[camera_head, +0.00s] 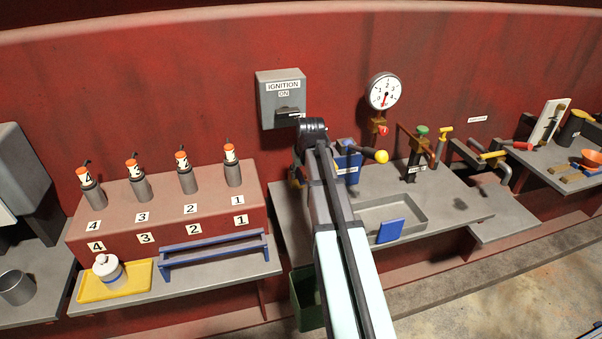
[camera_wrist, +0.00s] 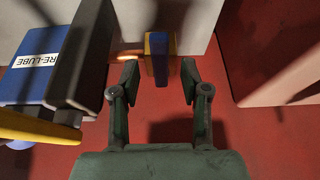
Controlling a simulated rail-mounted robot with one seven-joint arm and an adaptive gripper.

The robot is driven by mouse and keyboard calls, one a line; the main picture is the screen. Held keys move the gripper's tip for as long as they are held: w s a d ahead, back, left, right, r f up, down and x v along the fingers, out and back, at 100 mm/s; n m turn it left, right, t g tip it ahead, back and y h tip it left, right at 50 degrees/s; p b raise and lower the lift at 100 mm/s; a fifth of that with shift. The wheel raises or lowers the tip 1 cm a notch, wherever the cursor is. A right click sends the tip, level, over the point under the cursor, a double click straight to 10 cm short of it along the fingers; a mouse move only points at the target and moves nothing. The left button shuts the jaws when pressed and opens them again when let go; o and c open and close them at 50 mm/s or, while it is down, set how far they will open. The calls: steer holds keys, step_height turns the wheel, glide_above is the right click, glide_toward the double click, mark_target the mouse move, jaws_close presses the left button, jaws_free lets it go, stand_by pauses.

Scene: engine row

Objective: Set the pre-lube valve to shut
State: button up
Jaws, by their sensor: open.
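A blue box with a partly cut-off label reading "RE-LUBE" (camera_wrist: 45,60) is at the left in the wrist view. In the head view a blue labelled box (camera_head: 348,165) stands against the red wall, right of my arm, with a yellow ball knob (camera_head: 381,156) near it. My gripper (camera_wrist: 160,75) is open. A narrow blue and yellow-brown piece (camera_wrist: 161,58) stands between and just beyond its fingertips; I cannot tell if it is the pre-lube valve's handle or if the fingers touch it. In the head view my arm hides the gripper.
A grey ignition box (camera_head: 280,98) marked ON is on the wall above. A gauge (camera_head: 384,90) is to its right. A grey tray (camera_head: 395,214) and a blue block (camera_head: 390,231) are on the bench.

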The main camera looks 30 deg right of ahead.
steer(key=shift+x, duration=1)
jaws_close()
